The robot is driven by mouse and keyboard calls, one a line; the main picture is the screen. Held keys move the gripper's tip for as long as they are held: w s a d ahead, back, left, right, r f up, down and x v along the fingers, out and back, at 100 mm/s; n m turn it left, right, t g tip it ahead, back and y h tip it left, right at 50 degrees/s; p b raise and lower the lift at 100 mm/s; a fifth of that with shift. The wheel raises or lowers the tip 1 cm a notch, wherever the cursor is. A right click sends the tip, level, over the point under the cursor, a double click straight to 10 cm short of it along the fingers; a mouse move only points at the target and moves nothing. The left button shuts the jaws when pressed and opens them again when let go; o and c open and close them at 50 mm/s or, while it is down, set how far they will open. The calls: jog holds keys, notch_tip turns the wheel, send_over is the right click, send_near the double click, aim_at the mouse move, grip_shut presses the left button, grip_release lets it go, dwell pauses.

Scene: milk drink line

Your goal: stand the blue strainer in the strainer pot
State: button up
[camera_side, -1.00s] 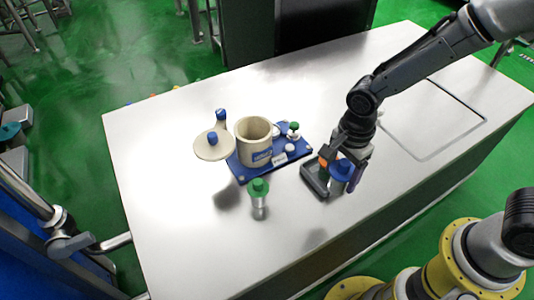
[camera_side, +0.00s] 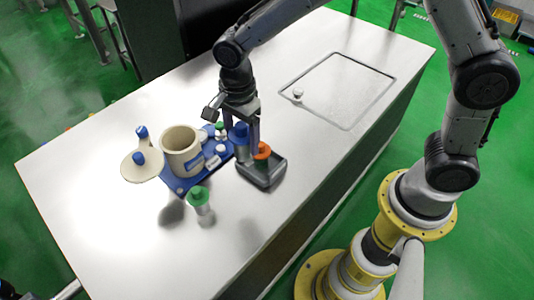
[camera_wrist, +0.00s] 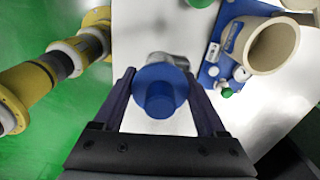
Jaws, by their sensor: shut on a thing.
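The blue strainer (camera_side: 239,137) has a blue top and a grey metal body. My gripper (camera_side: 243,128) is shut on it and holds it near the dark grey tray, to the left of an orange-topped piece. How high its lower end hangs is hard to tell. In the wrist view the strainer's round blue top (camera_wrist: 160,92) sits between my two fingers (camera_wrist: 160,80). A beige pot (camera_side: 181,152) with a blue label, apparently the strainer pot, stands open on a blue board (camera_side: 185,184), left of my gripper. Its inside bottom is hidden.
The dark grey tray (camera_side: 262,176) holds the orange-topped piece (camera_side: 262,150). A green-topped piece (camera_side: 199,197) stands in front of the blue board. A beige lid (camera_side: 139,165) with blue knobs lies left of the pot. Small bottles (camera_side: 220,131) stand right of it. The front table is clear.

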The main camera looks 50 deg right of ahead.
jog(key=w+a+r, duration=0.1)
jog(key=w+a, duration=0.2)
jog(key=w, duration=0.7)
jog(key=w+a+r, duration=0.1)
jog(key=w+a, duration=0.1)
jog(key=w, duration=0.8)
jog(key=shift+m, duration=0.4)
jog(key=shift+w+f, duration=0.15)
jog(key=shift+f, duration=2.65)
jog(key=shift+w+f, duration=0.2)
jog(key=shift+f, duration=2.65)
jog(key=shift+w+f, duration=0.15)
jog(key=shift+f, duration=2.65)
jog(key=shift+f, duration=0.55)
jog(key=o, duration=1.4)
notch_tip(320, 180, up, 14)
jog(key=shift+d, duration=0.1)
